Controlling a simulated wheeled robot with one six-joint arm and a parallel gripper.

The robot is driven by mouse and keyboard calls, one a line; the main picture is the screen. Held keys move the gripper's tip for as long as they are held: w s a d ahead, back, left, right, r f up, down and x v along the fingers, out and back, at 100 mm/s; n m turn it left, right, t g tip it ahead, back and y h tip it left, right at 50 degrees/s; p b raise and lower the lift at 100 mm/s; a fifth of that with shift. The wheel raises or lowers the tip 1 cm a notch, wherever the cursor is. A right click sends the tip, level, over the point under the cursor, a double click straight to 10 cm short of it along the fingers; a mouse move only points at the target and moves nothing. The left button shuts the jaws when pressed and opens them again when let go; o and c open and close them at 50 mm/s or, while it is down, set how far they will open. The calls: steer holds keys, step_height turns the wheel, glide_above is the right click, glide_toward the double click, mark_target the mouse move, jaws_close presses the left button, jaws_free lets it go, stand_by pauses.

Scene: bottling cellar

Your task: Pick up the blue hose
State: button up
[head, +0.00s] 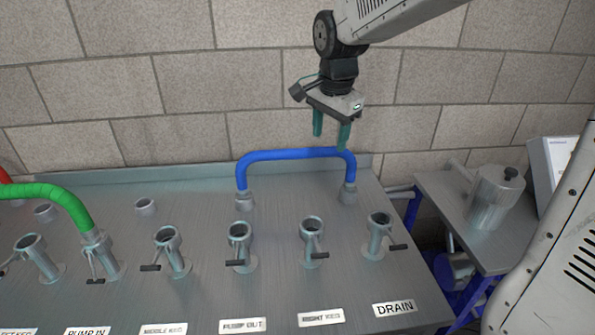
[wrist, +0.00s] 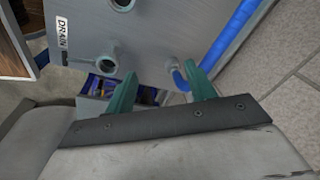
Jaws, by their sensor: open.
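The blue hose (head: 296,155) is an arch near the back edge of the metal panel, both its ends down at grey fittings on the panel. My gripper (head: 331,143) is open, with green fingers pointing down, above the right part of the hose. Nothing shows between the fingers. In the wrist view the gripper (wrist: 163,92) is seen from behind its fingers, and the hose (wrist: 228,38) runs up at the right, one end near the right finger. I cannot tell from these views how far the fingertips are from the hose.
The panel (head: 280,285) has several upright valve ports in a row, with labels such as DRAIN (head: 395,308). A green hose (head: 60,195) is at the left. A side table (head: 455,215) with a metal canister (head: 494,200) stands right. A block wall (head: 180,90) is close behind.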

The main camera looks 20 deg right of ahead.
mark_target(299, 158)
steer(key=w+f+m, duration=0.2)
steer(key=w+f, duration=0.1)
steer(key=w, duration=0.2)
steer(key=w+a+f+m, duration=0.1)
steer(key=w+f+m, duration=0.1)
steer(key=w+f, duration=0.2)
steer(key=w+f+m, duration=0.3)
steer(key=w, duration=0.3)
steer(key=shift+w+a+f, duration=0.25)
steer(key=shift+w+f, duration=0.1)
steer(key=shift+f, duration=0.05)
steer(key=f, duration=0.2)
steer(key=w+f, duration=0.1)
steer(key=f, duration=0.2)
steer(key=shift+w+f, duration=0.2)
steer(key=shift+f, duration=0.1)
steer(key=c, duration=1)
